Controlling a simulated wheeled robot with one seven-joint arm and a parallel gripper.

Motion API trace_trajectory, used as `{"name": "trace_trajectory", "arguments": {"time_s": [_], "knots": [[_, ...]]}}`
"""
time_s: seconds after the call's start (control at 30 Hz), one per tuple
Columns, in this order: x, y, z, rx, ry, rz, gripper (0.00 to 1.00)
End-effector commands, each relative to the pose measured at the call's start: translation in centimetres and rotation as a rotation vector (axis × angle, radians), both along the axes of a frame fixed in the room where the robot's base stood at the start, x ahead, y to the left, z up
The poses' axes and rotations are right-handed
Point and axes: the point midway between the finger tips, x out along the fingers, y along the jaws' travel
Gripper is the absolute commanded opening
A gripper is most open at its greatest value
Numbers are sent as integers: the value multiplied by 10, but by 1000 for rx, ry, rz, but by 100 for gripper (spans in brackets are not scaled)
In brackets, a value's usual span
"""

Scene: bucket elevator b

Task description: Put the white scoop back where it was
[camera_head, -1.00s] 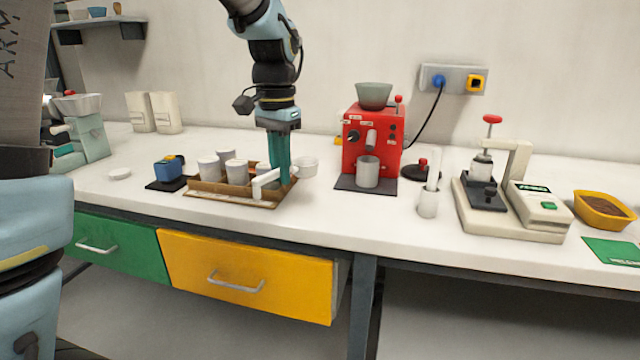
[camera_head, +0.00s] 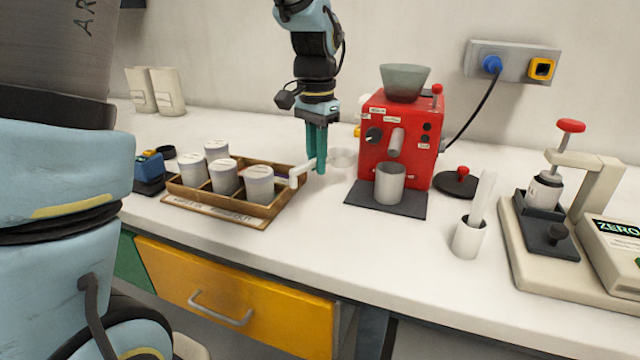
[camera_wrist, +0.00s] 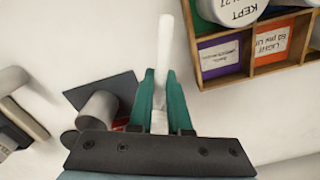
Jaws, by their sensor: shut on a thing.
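My gripper (camera_head: 317,165) is shut on the white scoop (camera_head: 303,172), just right of the wooden tray's right end. In the wrist view, the white handle (camera_wrist: 165,50) stands between the teal fingers of my gripper (camera_wrist: 160,95); the bowl is not clear there. The wooden tray (camera_head: 278,208) has compartments with several white lidded canisters (camera_head: 259,185). In the wrist view, two empty tray compartments show a purple label (camera_wrist: 220,60) and an orange label (camera_wrist: 271,42).
A red grinder (camera_head: 405,140) stands right of my gripper, with a metal cup (camera_head: 389,185) on its dark mat. Further right are a white holder (camera_head: 468,238) with a white upright tool and a tamping stand (camera_head: 525,245). The counter in front of the grinder is clear.

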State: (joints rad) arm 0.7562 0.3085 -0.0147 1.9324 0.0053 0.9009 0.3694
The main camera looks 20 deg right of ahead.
Motion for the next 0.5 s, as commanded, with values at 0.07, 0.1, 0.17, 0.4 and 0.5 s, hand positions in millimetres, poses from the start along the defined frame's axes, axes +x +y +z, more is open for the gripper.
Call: {"name": "trace_trajectory", "arguments": {"time_s": [0.07,0.1,0.17,0.4,0.5], "knots": [[-1,1,-12,2,2,0,0],[0,0,-15,1,2,0,0],[0,0,-20,0,1,0,0],[-1,1,-51,2,3,0,0],[0,1,-57,0,1,0,0]]}}
